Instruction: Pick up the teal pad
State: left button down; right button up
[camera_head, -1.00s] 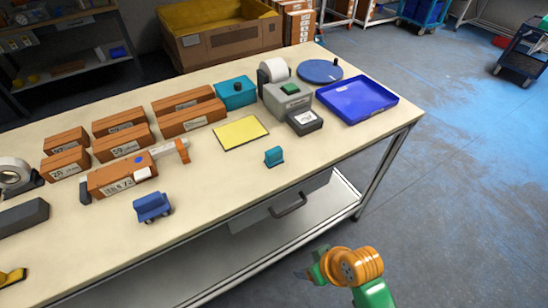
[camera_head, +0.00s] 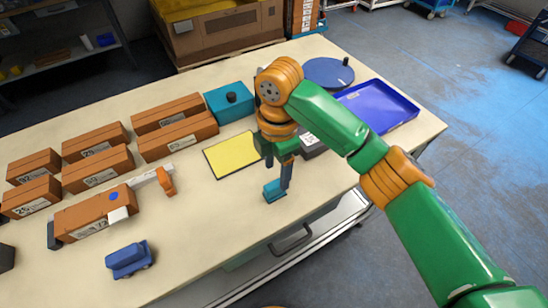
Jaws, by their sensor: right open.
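The small teal pad (camera_head: 274,191) stands on the table near its front edge, right of the blue toy truck and in front of the yellow sheet. My right gripper (camera_head: 278,173) points down over it, open, with its fingertips close above or around the pad. The fingers partly cover the pad, and I cannot tell whether they touch it. My left gripper is not in view.
A yellow sheet (camera_head: 232,155) and a teal box with a black knob (camera_head: 229,103) lie behind. A blue tray (camera_head: 388,112) is right.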

aim_at(275, 185)
jog(key=shift+w+f, duration=0.55)
jog(key=shift+w, duration=0.35)
jog(key=s+f+p, duration=0.1)
jog(key=s+f, duration=0.1)
jog(key=shift+s+p, duration=0.35)
jog(key=shift+p, duration=0.05)
jog(key=f, duration=0.3)
jog(key=shift+w+a, duration=0.15)
jog(key=shift+a, duration=0.1)
jog(key=shift+w+f, duration=0.1)
jog(key=shift+w, duration=0.2)
jog(key=shift+c, duration=1)
jog(key=shift+s+r, duration=0.2)
jog(key=shift+s, duration=0.05)
grip_shut()
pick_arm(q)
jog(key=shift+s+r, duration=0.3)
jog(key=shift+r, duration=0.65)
pick_arm(e)
jog(key=shift+w, duration=0.1)
